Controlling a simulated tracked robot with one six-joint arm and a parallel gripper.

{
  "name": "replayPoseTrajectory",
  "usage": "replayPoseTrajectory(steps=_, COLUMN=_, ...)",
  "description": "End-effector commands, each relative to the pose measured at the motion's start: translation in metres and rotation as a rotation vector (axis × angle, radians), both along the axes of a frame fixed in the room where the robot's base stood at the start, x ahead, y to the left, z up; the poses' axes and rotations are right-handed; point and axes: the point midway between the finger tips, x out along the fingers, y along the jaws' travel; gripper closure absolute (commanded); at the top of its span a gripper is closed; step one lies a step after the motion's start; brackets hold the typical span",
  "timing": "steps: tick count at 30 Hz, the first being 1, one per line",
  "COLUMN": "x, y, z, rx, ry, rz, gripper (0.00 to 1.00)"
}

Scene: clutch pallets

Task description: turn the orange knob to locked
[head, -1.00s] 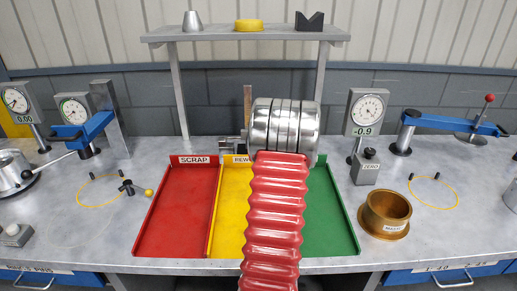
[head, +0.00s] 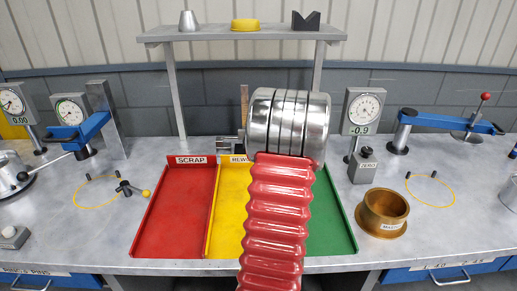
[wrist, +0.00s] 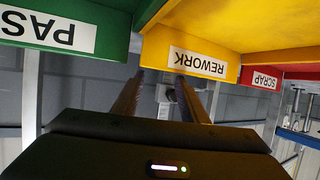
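A small orange-yellow ball knob (head: 146,193) sits on the end of a short black handle at the left of the bench, beside a yellow ring marking. Its lock marks are too small to read. My gripper is mostly hidden behind my silver wrist in the head view, where one brown finger (head: 244,100) shows above the trays. In the wrist view my gripper (wrist: 160,77) has its two brown fingers apart with nothing held between them. The knob is not in the wrist view.
Red scrap tray (head: 175,220), yellow rework tray (head: 228,225) and green tray (head: 328,225) lie mid-bench. A brass cup (head: 383,213) and gauge (head: 362,112) stand to their right. A shelf (head: 245,37) spans the back.

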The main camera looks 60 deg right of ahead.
Motion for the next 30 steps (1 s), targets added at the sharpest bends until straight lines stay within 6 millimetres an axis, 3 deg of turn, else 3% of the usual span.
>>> replayPoseTrajectory(steps=15, x=-0.05, y=0.041, z=0.026, rx=-0.001, ry=-0.001, rz=-0.003, gripper=0.61)
replayPoseTrajectory(steps=30, x=-0.053, y=0.046, z=0.029, rx=0.0, ry=0.0, rz=-0.001, gripper=0.61)
